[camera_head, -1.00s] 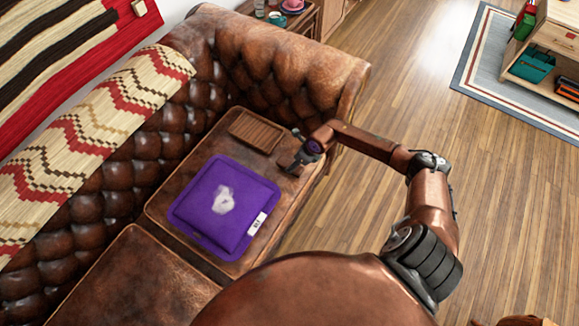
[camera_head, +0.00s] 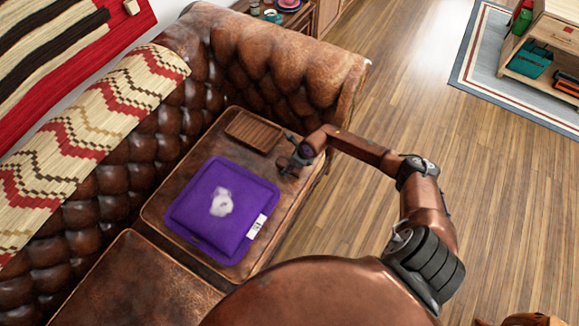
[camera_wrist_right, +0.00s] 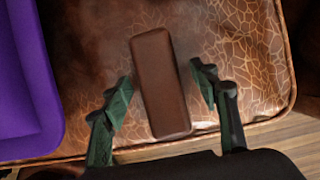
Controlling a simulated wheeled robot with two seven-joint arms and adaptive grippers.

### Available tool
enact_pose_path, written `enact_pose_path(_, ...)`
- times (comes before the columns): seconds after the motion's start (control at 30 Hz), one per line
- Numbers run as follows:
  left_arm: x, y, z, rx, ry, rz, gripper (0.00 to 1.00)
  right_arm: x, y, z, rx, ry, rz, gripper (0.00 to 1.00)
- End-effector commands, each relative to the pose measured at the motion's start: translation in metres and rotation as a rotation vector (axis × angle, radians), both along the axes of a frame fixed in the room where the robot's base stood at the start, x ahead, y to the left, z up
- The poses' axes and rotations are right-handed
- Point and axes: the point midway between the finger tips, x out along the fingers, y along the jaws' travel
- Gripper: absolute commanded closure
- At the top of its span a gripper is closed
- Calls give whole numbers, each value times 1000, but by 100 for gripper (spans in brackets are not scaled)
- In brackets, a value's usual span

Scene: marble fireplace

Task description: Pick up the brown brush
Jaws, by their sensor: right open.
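The brown brush (camera_wrist_right: 160,82) shows in the right wrist view as a smooth, rounded brown block lying on the worn leather seat (camera_wrist_right: 240,60). My right gripper (camera_wrist_right: 164,80) is open, with a green-and-black finger on each side of the block and a gap on both sides. In the head view, my right gripper (camera_head: 290,162) is low over the front of the sofa seat. The brush is not clearly made out there, near or behind the gripper. My left gripper is out of view.
A purple cushion (camera_head: 222,210) with a pale patch lies beside the gripper on the seat. A slatted brown wooden tray (camera_head: 254,131) lies behind it near the armrest (camera_head: 325,85). Open wooden floor (camera_head: 410,110) lies to the right.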

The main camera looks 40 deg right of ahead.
Motion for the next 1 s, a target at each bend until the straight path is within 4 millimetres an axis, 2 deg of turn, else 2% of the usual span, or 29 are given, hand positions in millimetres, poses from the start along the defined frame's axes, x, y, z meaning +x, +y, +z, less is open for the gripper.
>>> enact_pose_path(0.63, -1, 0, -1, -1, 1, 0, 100, 0, 0, -5, 0, 0, 0, 45)
enact_pose_path(1.0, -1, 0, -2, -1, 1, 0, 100, 0, 0, -5, 0, 0, 0, 70)
